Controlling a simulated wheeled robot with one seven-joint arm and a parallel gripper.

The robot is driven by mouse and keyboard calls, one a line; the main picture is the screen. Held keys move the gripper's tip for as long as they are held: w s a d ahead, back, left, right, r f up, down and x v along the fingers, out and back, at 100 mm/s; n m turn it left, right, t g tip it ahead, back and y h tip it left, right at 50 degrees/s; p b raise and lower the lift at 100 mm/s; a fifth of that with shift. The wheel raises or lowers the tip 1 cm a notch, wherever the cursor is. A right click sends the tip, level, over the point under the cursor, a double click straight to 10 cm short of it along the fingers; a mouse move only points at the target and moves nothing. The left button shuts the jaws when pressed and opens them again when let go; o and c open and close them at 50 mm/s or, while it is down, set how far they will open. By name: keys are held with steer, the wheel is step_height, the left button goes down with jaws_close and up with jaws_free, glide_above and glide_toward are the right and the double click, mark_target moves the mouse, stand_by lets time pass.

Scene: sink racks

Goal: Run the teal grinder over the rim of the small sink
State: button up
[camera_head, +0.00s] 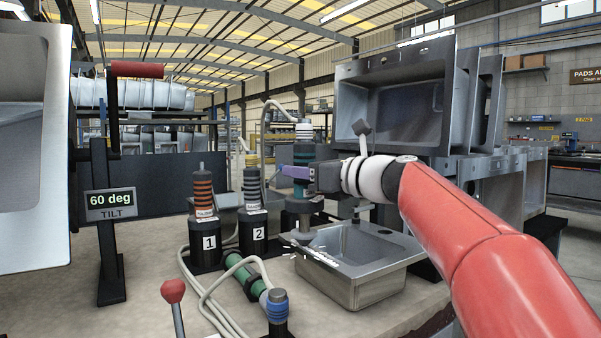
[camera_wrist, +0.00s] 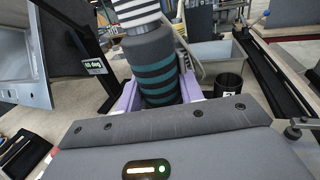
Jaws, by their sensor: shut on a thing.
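The teal grinder (camera_wrist: 157,72) is a dark grey cylinder with teal bands. It stands roughly upright between the purple fingers of my gripper (camera_wrist: 155,98), which is shut on it. In the head view my gripper (camera_head: 297,173) holds the grinder (camera_head: 304,206) over the back left part of the small sink (camera_head: 355,284). The grinder's lower end is at or just above the rim; exact contact cannot be told. The grinder's underside is hidden in the wrist view.
Holder 1 (camera_head: 207,243) carries an orange-banded tool and holder 2 (camera_head: 252,232) a grey-banded one. A green tool (camera_head: 243,275) with a hose lies in front. A red-knobbed lever (camera_head: 173,292) is in front.

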steer(key=shift+s+d+f, duration=0.1)
steer(key=shift+s+d, duration=0.6)
steer(key=shift+s, duration=0.35)
steer(key=shift+s+d+b, duration=0.6)
steer(key=shift+s+d, duration=1.5)
steer(key=shift+s, duration=1)
step_height(320, 180, up, 7)
steer(key=p, duration=0.7)
steer(key=shift+w, duration=0.1)
